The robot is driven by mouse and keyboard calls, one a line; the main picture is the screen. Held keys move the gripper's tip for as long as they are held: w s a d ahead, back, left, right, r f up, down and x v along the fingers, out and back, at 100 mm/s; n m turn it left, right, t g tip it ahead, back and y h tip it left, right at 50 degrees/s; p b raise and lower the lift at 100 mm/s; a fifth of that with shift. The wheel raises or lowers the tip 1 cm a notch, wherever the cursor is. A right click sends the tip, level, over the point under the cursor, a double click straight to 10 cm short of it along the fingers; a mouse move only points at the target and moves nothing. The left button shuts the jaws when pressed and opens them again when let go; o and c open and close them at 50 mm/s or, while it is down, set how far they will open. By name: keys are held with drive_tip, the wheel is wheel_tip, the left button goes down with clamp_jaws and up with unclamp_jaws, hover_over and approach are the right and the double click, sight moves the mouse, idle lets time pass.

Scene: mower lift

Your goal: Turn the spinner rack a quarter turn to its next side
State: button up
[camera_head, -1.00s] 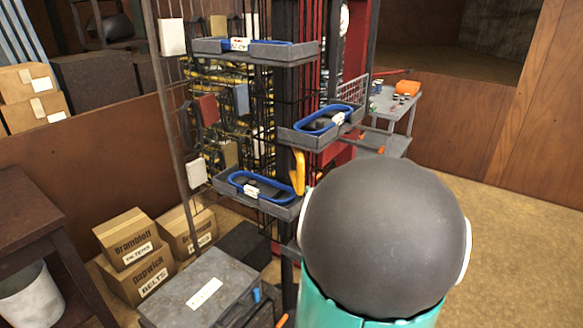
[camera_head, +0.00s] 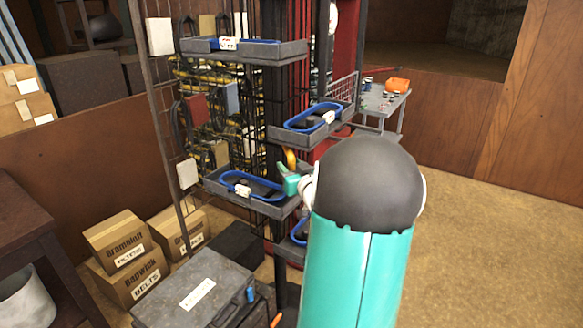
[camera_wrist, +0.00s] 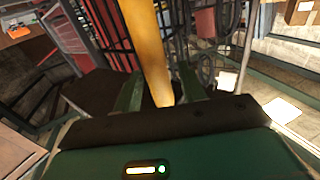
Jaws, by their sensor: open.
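The spinner rack (camera_head: 283,95) is a dark upright frame with grey trays that hold blue belts, including an upper tray (camera_head: 200,52), a middle tray (camera_head: 283,134) and a lower tray (camera_head: 225,197). A yellow handle (camera_head: 291,158) sticks up beside the lower tray, its lower part hidden by my gripper (camera_head: 290,182). In the wrist view, the yellow handle (camera_wrist: 148,45) runs between the two green fingers of my gripper (camera_wrist: 158,80). The fingers are apart, one on each side of the handle. I cannot tell whether either touches it.
A grey case (camera_head: 190,280) and cardboard boxes (camera_head: 125,250) stand on the floor at left. A wire panel with hanging goods (camera_head: 205,110) is behind the rack. A small grey table (camera_head: 380,100) stands behind at right. The floor at right (camera_head: 490,250) is clear.

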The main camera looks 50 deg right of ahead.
clamp_jaws()
drive_tip(key=shift+d, duration=0.1)
